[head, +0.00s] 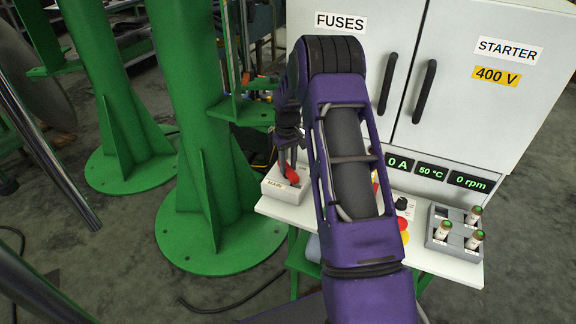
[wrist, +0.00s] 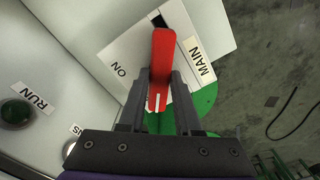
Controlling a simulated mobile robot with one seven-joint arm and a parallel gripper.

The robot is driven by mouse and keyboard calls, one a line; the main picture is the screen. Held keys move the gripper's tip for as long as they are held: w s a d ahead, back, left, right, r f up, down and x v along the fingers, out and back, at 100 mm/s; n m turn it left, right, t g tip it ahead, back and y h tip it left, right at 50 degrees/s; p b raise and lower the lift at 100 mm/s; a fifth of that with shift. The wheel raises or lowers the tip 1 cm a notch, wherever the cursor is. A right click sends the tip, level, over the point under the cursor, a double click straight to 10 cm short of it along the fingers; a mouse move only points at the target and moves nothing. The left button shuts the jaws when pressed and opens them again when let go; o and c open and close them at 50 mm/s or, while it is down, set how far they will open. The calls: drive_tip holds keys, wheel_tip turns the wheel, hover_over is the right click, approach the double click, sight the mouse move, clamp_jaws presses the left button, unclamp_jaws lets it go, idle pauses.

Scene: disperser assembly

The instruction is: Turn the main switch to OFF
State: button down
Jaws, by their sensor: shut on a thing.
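The main switch is a red lever on a white box (head: 283,187) labelled MAIN, at the left end of the small table in the head view. The red lever (wrist: 161,60) stands between my fingers in the wrist view, with an ON label beside it. My gripper (head: 289,160) points down at the box and is shut on the red lever. In the wrist view the gripper (wrist: 160,88) has one finger on each side of the lever. A white line marks the lever's near end. No OFF label shows; part of the box is hidden by the gripper and lever.
A fuse holder (head: 438,241) with several fuses sits at the table's right, near a red button (head: 404,236). Cabinet doors with black handles (head: 423,92) rise behind. A green column (head: 190,110) stands close left. A green RUN button (wrist: 16,113) shows in the wrist view.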

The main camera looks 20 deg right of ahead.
sight(288, 168)
drive_tip(key=n, duration=0.3)
drive_tip(key=shift+n, duration=2.2)
drive_tip(key=c, duration=0.6)
unclamp_jaws()
wheel_tip(288, 168, up, 17)
drive_tip(key=p, duration=0.2)
drive_tip(key=shift+r, duration=0.2)
